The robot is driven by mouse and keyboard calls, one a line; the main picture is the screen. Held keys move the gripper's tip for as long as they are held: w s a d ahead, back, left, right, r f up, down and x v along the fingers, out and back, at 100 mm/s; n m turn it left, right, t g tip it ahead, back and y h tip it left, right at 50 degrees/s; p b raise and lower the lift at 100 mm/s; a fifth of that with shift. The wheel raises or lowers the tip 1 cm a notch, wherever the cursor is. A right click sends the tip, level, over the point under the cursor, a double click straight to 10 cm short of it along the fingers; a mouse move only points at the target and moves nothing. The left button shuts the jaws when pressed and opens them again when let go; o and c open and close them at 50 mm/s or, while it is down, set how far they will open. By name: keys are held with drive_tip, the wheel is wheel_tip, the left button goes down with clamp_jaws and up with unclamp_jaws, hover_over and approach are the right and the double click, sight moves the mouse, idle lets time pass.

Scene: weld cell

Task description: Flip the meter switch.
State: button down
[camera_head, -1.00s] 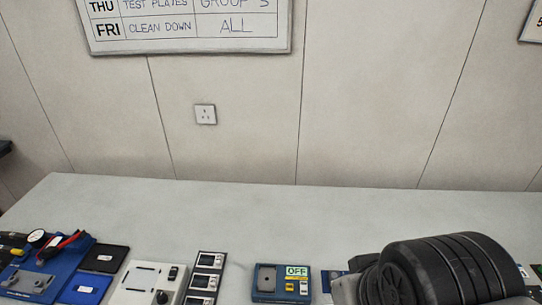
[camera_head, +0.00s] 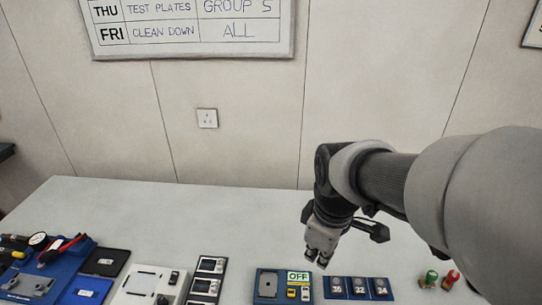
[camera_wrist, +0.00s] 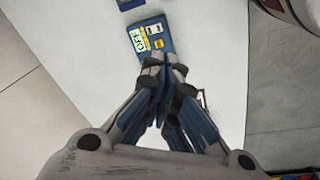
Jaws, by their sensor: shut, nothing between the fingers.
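A blue unit (camera_head: 262,295) stands at the table's front. It has a grey panel, a pale green sign reading OFF (camera_head: 299,276), and a yellow and a white switch-like part below the sign. It also shows in the wrist view (camera_wrist: 167,45), just beyond my fingertips. My gripper (camera_head: 318,262) is shut and empty, pointing down above the table, right of the unit. Its closed fingers also show in the wrist view (camera_wrist: 164,64). I see no gap clearly between fingertips and unit in the wrist view. No label reading "meter" is legible.
Left are a black panel with displays (camera_head: 208,278) and a white box (camera_head: 147,283). The table's back (camera_head: 180,205) is clear.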

drive_tip(key=w+f+n+g, duration=0.1)
drive_tip(key=w+f+n, duration=0.5)
drive_tip(key=f, duration=0.3)
drive_tip(key=shift+w+a+g, duration=0.35)
drive_tip(key=shift+w+g, duration=0.05)
drive_tip(key=shift+w, duration=0.1)
drive_tip(key=shift+f, duration=0.15)
drive_tip(key=b, duration=0.5)
hover_over(300, 291)
wheel_tip(300, 291, down, 12)
drive_tip(key=shift+f, duration=1)
drive_tip(key=shift+w+f, duration=0.1)
drive_tip(key=shift+f, duration=0.25)
